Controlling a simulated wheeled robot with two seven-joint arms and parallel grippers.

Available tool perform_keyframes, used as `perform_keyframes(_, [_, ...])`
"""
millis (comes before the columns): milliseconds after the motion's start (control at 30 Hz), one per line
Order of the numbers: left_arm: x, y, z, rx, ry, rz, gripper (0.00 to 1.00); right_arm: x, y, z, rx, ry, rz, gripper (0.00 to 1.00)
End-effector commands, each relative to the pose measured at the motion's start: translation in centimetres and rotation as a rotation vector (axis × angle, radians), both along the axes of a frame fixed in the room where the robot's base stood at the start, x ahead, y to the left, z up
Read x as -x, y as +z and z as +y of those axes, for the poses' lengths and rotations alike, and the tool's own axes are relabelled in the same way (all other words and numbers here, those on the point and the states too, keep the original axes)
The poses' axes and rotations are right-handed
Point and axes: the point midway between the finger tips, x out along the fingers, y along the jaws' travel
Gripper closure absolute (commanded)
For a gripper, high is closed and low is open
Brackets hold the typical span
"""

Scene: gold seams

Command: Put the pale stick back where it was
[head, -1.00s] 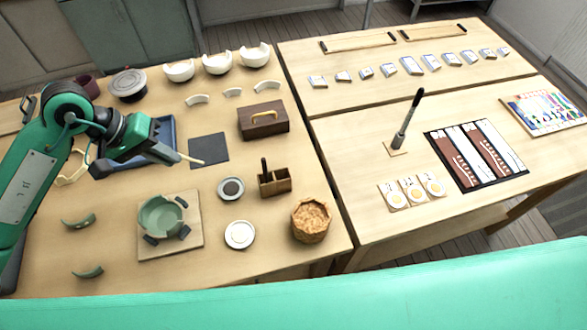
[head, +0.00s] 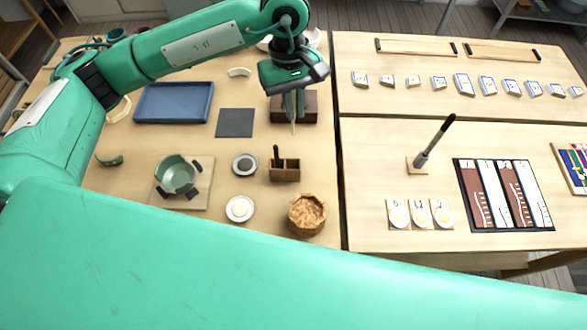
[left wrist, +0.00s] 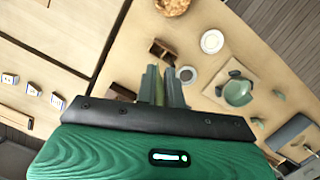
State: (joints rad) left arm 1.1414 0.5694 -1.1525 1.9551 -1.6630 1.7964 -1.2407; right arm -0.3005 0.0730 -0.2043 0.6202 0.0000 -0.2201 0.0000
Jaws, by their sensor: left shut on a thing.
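The pale stick (head: 294,129) is held in my left gripper (head: 293,108), which is shut on it. Only its lower tip shows, pointing down below the fingers. In the head view the gripper is in front of the brown box (head: 309,107) and behind the small wooden holder (head: 285,176). The holder has compartments, and a dark stick (head: 276,155) stands in its left part. In the left wrist view, my left fingers (left wrist: 165,75) point toward the holder (left wrist: 162,47), apart from it; the stick is hard to make out there. My right gripper is not in view.
Near the holder are a saucer with dark contents (head: 245,158), a pale saucer (head: 240,203) and a basket of shavings (head: 307,220). A green broken bowl (head: 172,162) stands on a board at left. A dark square (head: 235,122) and blue tray (head: 150,102) lie behind.

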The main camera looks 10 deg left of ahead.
Motion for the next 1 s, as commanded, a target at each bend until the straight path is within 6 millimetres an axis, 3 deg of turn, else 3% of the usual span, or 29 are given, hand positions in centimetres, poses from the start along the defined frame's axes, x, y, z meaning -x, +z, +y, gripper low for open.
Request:
perform_keyframes(167, [0.2,-3.0,0.0,-0.004,0.009,0.015,1.0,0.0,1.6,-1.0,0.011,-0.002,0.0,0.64])
perform_keyframes(533, [0.2,-12.6,-0.1,-0.002,0.007,0.012,1.0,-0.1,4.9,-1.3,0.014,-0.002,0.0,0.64])
perform_keyframes(1000, [0.1,-18.6,-0.1,-0.002,0.007,0.01,1.0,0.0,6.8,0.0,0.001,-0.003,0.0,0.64])
